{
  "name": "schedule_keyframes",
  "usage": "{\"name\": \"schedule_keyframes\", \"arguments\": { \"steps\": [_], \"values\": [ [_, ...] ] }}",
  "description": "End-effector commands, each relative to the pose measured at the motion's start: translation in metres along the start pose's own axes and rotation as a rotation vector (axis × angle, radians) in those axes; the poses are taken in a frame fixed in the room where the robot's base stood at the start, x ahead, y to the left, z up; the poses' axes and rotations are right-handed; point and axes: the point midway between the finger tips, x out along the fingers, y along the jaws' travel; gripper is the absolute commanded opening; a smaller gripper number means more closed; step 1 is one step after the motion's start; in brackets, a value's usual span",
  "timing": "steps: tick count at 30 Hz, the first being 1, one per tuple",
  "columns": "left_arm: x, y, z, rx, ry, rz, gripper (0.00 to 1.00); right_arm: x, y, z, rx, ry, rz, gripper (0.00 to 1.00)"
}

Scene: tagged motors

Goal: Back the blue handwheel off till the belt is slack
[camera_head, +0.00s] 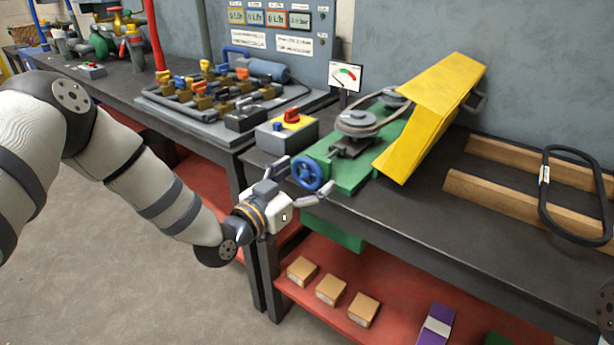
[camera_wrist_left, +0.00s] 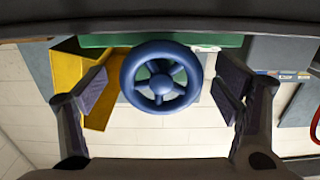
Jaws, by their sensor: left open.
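The blue handwheel (camera_head: 307,173) is on the front end of the green motor base (camera_head: 352,172). My left gripper (camera_head: 303,179) is open in front of it, one finger on each side of the rim. In the left wrist view, the spoked handwheel (camera_wrist_left: 161,77) sits between the spread fingers (camera_wrist_left: 162,88), with gaps on both sides. The dark belt (camera_head: 378,117) runs around grey pulleys (camera_head: 357,121), partly hidden behind the raised yellow guard (camera_head: 428,118).
A control box (camera_head: 287,131) with a red knob on yellow stands left of the handwheel. A black belt loop (camera_head: 546,200) lies over wooden rails (camera_head: 515,200) at right. Small boxes (camera_head: 331,290) sit on the red lower shelf. The bench's front right is clear.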

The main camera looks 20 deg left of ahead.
Motion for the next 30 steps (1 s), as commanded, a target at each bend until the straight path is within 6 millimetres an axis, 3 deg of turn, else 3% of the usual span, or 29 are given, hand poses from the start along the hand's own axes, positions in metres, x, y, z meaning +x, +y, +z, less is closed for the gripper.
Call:
{"name": "schedule_keyframes", "arguments": {
  "steps": [4,11,17,21,30],
  "values": [
    [0.0099,-0.0002,0.0000,-0.002,0.000,-0.001,0.83,0.0020,0.0001,0.0008,0.000,-0.005,0.000,0.40],
    [0.0104,-0.0003,-0.0011,-0.001,0.001,0.000,0.81,0.0016,0.0000,0.0006,-0.001,-0.004,0.000,0.40],
    [0.0101,-0.0003,-0.0010,-0.001,0.001,0.000,0.36,0.0016,0.0000,0.0005,-0.001,-0.003,0.000,0.40],
    [0.0100,-0.0002,-0.0011,-0.012,0.001,0.000,0.35,0.0014,0.0000,0.0004,-0.001,-0.003,0.000,0.40],
    [0.0101,0.0009,-0.0016,-0.239,0.002,0.001,0.35,-0.0003,-0.0001,-0.0003,-0.001,0.001,0.000,0.40]
  ]
}}
